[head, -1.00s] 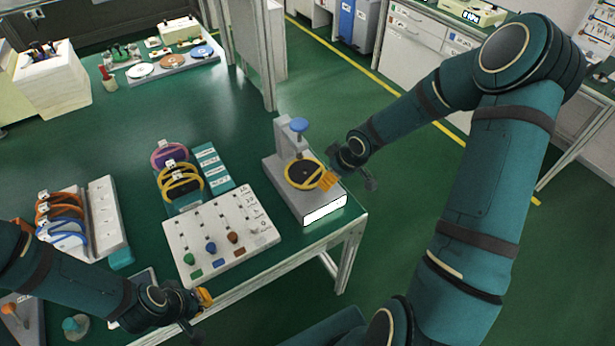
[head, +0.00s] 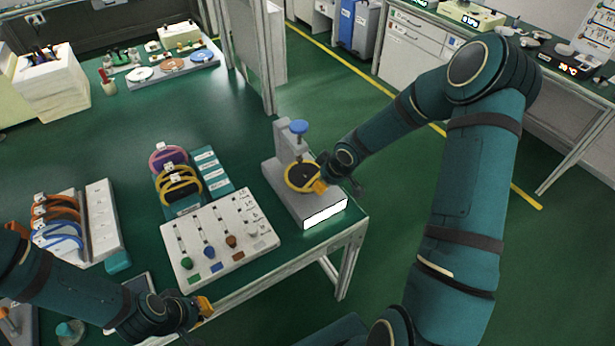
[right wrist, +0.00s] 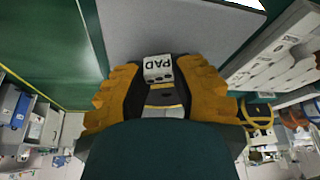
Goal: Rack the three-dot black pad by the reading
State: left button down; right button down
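A round black pad with a yellow rim (head: 299,178) lies on the grey gauge stand (head: 285,130) under its blue knob. Its dots are too small to tell. My right gripper (head: 320,187) is at the pad's near right edge. The gauge's display (head: 324,213) is washed-out white, with no legible reading. A rack (head: 207,188) holds yellow-rimmed and purple-rimmed pads upright. My left gripper (head: 204,305) is low at the table's front edge, its opening unclear.
A white panel (head: 215,240) with slots and coloured knobs stands in front of the rack. Another rack with orange and blue pads (head: 58,222) is at left. A tray of discs (head: 172,66) lies at the back. The green table (head: 120,140) is bare behind the racks.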

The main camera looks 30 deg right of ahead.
jog(key=shift+r, duration=0.1)
dwell(0.4)
jog(key=shift+r, duration=0.5)
notch_tip(320, 180, up, 2)
jog(key=shift+r+p, duration=0.25)
jog(key=shift+p, duration=0.4)
jog(key=s+d+p, duration=0.2)
jog(key=s+d, duration=0.1)
jog(key=s, duration=0.5)
jog(key=s+d+p, duration=0.1)
jog(key=s+d, duration=0.3)
jog(key=s, duration=0.4)
jog(key=shift+s+d+p, duration=0.2)
jog(key=shift+s+p, duration=0.05)
jog(key=shift+p, duration=0.15)
jog(key=shift+f, duration=0.1)
